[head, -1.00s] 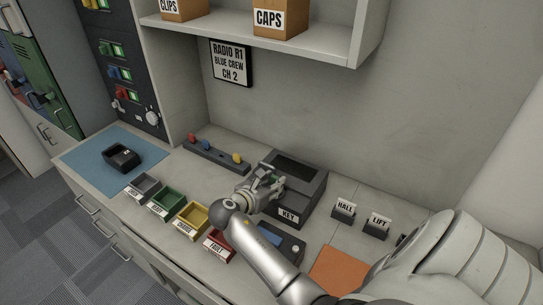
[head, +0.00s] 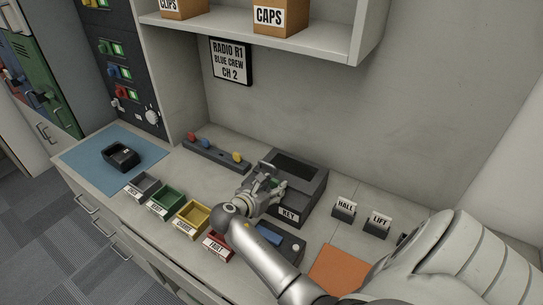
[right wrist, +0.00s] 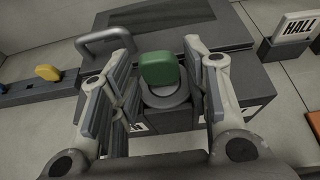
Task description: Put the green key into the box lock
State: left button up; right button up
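The box (head: 318,190) is dark grey, with a handle and a label reading KEY, and stands against the back of the counter. In the right wrist view, the green key (right wrist: 160,68) stands upright at the round grey lock (right wrist: 166,97) on the box (right wrist: 258,80). Its shaft is hidden, so I cannot see how deep it sits. My right gripper (head: 270,188) is at the box's near left side. In the right wrist view my right gripper (right wrist: 158,62) is open, with its fingers on either side of the key and gaps showing. My left gripper is out of view.
A dark rack (head: 215,153) with red, blue and yellow pieces lies left of the box. Several small coloured bins (head: 168,201) line the counter's front. HALL (head: 344,209) and LIFT (head: 376,225) holders stand right of the box. An orange mat (head: 338,270) lies in front.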

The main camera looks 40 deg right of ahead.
jog(key=shift+o, duration=0.6)
jog(key=shift+a, duration=0.15)
jog(key=v, duration=1.1)
jog(key=shift+s+a, duration=0.2)
jog(key=shift+a, duration=0.15)
jog(key=shift+r, duration=0.1)
